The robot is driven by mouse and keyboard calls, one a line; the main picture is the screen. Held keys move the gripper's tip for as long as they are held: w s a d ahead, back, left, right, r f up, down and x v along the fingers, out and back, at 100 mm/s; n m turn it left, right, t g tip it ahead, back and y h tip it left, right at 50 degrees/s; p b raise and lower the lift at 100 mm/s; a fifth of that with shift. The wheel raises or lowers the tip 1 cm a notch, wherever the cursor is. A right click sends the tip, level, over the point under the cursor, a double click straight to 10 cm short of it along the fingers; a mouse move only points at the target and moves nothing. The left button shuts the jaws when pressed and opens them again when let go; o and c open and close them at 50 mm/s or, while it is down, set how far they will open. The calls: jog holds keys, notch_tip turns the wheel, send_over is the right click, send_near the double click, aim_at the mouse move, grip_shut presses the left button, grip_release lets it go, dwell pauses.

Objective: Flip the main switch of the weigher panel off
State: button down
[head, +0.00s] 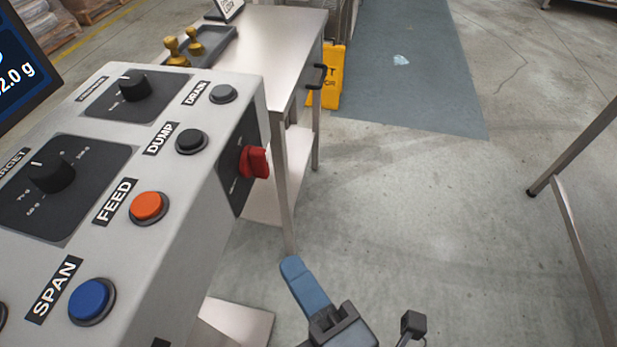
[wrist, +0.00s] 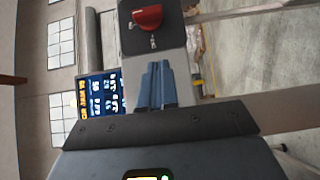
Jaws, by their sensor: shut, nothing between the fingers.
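The weigher panel (head: 208,200) is a grey box at the left in the head view. Its red main switch (head: 255,162) sits on a dark plate on the panel's right side face. The switch also shows in the wrist view (wrist: 147,17), at the top, just beyond the fingertips. My gripper (head: 291,266) is at the bottom centre of the head view, below and to the right of the switch, apart from it. Its blue fingers are shut together with nothing between them, as the wrist view (wrist: 156,68) also shows. The switch's exact position marking is too small to read.
The panel's top carries an orange FEED button (head: 148,207), a blue SPAN button (head: 91,299), a black DUMP button (head: 191,141) and black knobs. A steel table (head: 270,45) stands behind, with a yellow floor sign (head: 328,85) beside it. Open floor lies to the right.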

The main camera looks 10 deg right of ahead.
jog(key=shift+w+d, duration=0.1)
jog(key=shift+w, duration=0.1)
jog(key=p, duration=0.2)
send_near(258, 176)
jog(key=w+a, duration=0.1)
jog(key=w, duration=0.1)
jog(key=w+a, duration=0.2)
jog(key=shift+r, duration=0.4)
jog(key=shift+w+d+f+p, duration=0.15)
jog(key=shift+w+d+p, duration=0.15)
jog(key=shift+w, duration=0.35)
jog(key=shift+f+b, duration=0.25)
jog(key=shift+b, duration=0.3)
